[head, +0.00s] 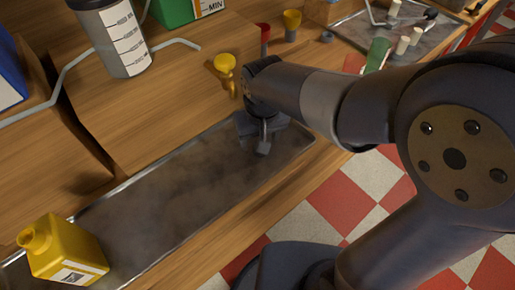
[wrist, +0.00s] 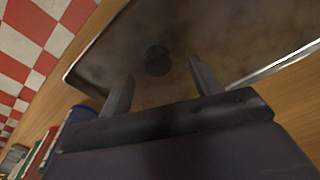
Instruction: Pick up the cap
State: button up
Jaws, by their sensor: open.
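A small dark round cap (wrist: 158,60) lies on the stained metal tray (wrist: 245,35) in the wrist view. My gripper (wrist: 162,72) is open, with one finger to each side of the cap's near side. Its fingers look empty, and I cannot tell how far above the cap they are. In the head view my gripper (head: 263,143) points down over the right end of the long metal tray (head: 160,225). The cap does not show there and is likely hidden by my gripper.
A yellow bottle (head: 66,252) stands at the tray's left end. A second tray (head: 405,35) holds small pieces. A checkered floor lies in front.

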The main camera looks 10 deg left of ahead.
jog(key=f, duration=0.2)
jog(key=w+f, duration=0.1)
jog(key=f, duration=0.1)
jog(key=shift+w, duration=0.1)
jog(key=shift+c, duration=0.4)
jog(key=c, duration=1)
jog(key=shift+r, duration=0.1)
